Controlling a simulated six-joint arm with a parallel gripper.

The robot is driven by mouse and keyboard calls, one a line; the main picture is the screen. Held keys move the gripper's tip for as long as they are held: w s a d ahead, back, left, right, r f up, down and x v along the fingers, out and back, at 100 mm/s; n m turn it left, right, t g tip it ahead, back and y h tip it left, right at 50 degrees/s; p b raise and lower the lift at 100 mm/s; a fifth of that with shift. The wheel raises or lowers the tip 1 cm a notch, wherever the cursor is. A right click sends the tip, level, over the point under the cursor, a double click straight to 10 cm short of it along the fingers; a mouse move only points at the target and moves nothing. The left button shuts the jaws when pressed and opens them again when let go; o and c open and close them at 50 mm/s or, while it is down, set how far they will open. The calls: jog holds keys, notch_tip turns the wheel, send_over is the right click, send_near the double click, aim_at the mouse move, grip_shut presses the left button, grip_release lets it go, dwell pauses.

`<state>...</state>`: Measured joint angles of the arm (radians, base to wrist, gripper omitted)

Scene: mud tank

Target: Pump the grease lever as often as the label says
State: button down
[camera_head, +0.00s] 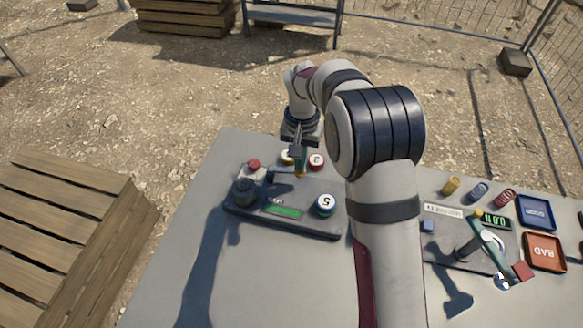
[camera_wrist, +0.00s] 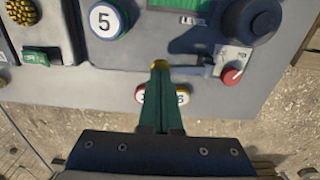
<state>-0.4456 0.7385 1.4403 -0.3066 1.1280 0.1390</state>
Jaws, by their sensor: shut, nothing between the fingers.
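The grease lever (camera_head: 283,173) is a dark bar on a grey pump unit (camera_head: 295,225), with a yellow end at my fingertips. In the wrist view the lever (camera_wrist: 190,69) runs sideways to its yellow knob (camera_wrist: 160,63). A round label with green rim (camera_head: 326,202) reads 5, also clear in the wrist view (camera_wrist: 106,20). My gripper (camera_head: 299,160) is shut and empty, fingers pointing down at the yellow knob; in the wrist view its green fingers (camera_wrist: 160,75) partly cover it. I cannot tell whether they touch.
Yellow and red-rimmed discs (camera_head: 316,160) lie behind. A second station with a BAD tray (camera_head: 544,252) stands right. The table's front left is clear.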

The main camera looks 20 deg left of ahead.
jog(key=shift+f, duration=0.15)
jog(key=shift+f, duration=1.5)
jog(key=shift+r, duration=1.7)
jog(key=shift+f, duration=0.1)
